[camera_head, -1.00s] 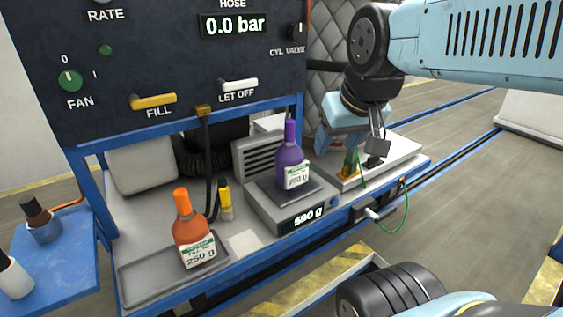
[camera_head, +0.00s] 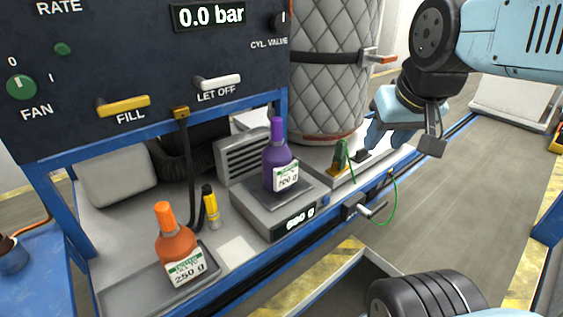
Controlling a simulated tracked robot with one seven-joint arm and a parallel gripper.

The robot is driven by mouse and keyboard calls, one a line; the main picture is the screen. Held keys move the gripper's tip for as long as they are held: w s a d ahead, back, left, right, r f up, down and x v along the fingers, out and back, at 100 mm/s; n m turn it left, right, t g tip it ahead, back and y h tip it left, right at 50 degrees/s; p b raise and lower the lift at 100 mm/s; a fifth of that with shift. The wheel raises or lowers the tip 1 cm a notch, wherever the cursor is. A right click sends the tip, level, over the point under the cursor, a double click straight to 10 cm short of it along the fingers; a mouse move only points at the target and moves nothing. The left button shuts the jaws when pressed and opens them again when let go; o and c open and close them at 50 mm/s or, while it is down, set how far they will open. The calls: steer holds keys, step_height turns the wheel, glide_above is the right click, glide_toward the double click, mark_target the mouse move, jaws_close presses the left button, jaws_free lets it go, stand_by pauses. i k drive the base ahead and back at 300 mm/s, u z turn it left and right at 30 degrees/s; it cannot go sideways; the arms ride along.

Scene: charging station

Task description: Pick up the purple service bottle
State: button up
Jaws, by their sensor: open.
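The purple service bottle (camera_head: 279,165) stands upright on a weighing scale (camera_head: 262,213) in the middle of the bench. The scale's display is lit but blurred. My gripper (camera_head: 404,134) is open and empty, to the right of the bottle and clearly apart from it. It is above the right end of the bench, with its fingertips only partly clear in this view.
An orange bottle (camera_head: 175,243) stands in a grey tray (camera_head: 130,297) at left. A yellow tube (camera_head: 211,208) stands between the bottles. A quilted cylinder (camera_head: 329,85) rises behind, near my gripper. A green clamp (camera_head: 341,155) with a cable sits right of the scale. The control panel (camera_head: 120,60) overhangs the back.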

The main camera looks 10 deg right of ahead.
mark_target(280, 171)
steer(key=u, duration=0.05)
steer(key=k, duration=1.7)
steer(key=u, duration=0.95)
steer(key=i, duration=1.5)
steer(key=z, duration=0.05)
